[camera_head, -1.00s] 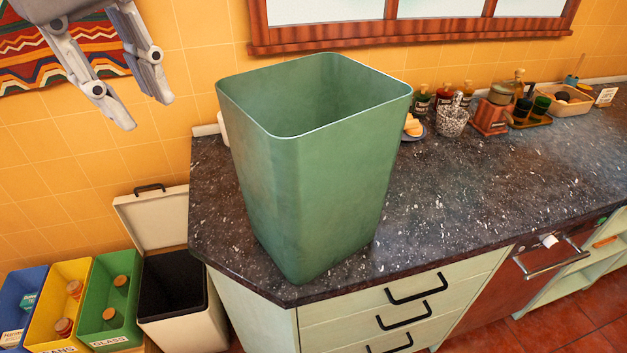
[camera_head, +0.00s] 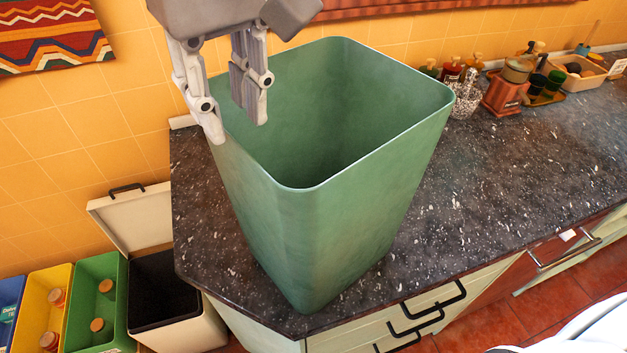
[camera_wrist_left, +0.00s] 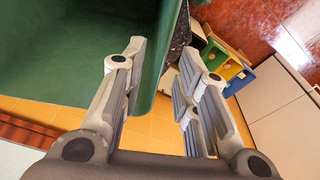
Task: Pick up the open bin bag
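The only thing matching the open bin bag is a large green open-topped bin (camera_head: 310,235), standing upright on the dark countertop. Its inside looks empty. My left gripper (camera_head: 240,130) points down at the bin's left rim. One finger is outside the wall and the other is over the opening. In the left wrist view, the green bin wall (camera_wrist_left: 158,70) passes between the two spread fingers of the gripper (camera_wrist_left: 163,75), with a gap on the right finger's side. Whether the left finger touches the wall I cannot tell. My right gripper is not in view.
The speckled countertop (camera_head: 520,170) is clear right of the bin. Bottles, a speckled cup (camera_head: 466,98) and a tray (camera_head: 580,78) stand along the back. A white bin with raised lid (camera_head: 140,220) and coloured sorting bins (camera_head: 95,270) stand lower left.

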